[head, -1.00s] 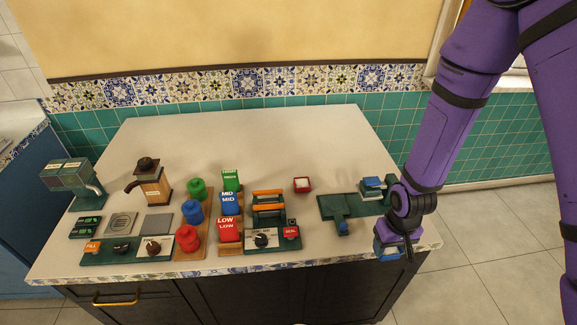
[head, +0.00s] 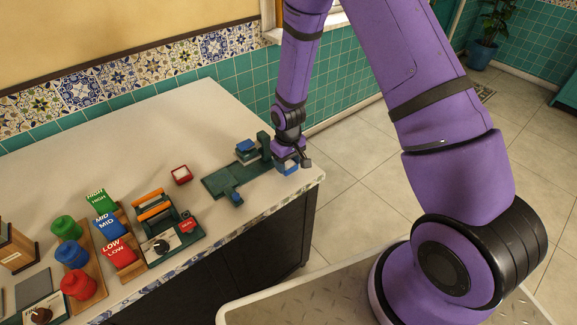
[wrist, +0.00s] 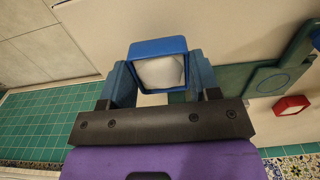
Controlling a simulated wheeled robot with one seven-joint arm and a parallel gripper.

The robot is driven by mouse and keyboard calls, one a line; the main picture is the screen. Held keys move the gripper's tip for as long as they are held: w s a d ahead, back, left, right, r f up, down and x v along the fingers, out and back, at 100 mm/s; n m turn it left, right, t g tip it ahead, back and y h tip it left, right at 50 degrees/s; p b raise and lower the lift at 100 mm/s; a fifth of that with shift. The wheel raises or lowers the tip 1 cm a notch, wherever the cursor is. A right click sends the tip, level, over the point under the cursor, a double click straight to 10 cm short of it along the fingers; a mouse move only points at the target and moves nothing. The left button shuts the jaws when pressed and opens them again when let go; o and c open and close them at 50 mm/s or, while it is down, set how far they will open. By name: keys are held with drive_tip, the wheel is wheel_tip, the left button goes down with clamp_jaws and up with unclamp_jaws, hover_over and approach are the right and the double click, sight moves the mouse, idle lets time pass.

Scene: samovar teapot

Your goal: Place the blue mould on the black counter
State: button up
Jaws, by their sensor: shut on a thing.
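My gripper (head: 288,161) is shut on the blue mould at the right end of the pale counter, close to its edge. In the wrist view, the blue mould (wrist: 158,47) is a square open frame with white material inside. It sits between the blue fingers of my gripper (wrist: 162,76). In the head view the mould is small and hard to tell from the fingers. I cannot tell whether it touches the counter. The counter (head: 165,120) has a pale top and a dark front (head: 270,245); no black counter top shows.
A green press (head: 218,182) with a blue block (head: 246,149) stands just left of my gripper. A red box (head: 181,175) with white contents lies further left. Red, blue and green canisters (head: 70,252) stand at the left. The back of the counter is clear.

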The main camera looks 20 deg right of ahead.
sight(289, 164)
drive_tip(key=shift+w+d+f, duration=0.1)
drive_tip(key=shift+w+d, duration=0.3)
drive_tip(key=shift+w, duration=0.4)
drive_tip(key=shift+s+f, duration=0.1)
drive_tip(key=shift+f, duration=1.65)
drive_tip(key=o, duration=0.9)
drive_tip(key=shift+f, duration=0.1)
wheel_tip(289, 164, up, 12)
drive_tip(key=shift+r, duration=0.25)
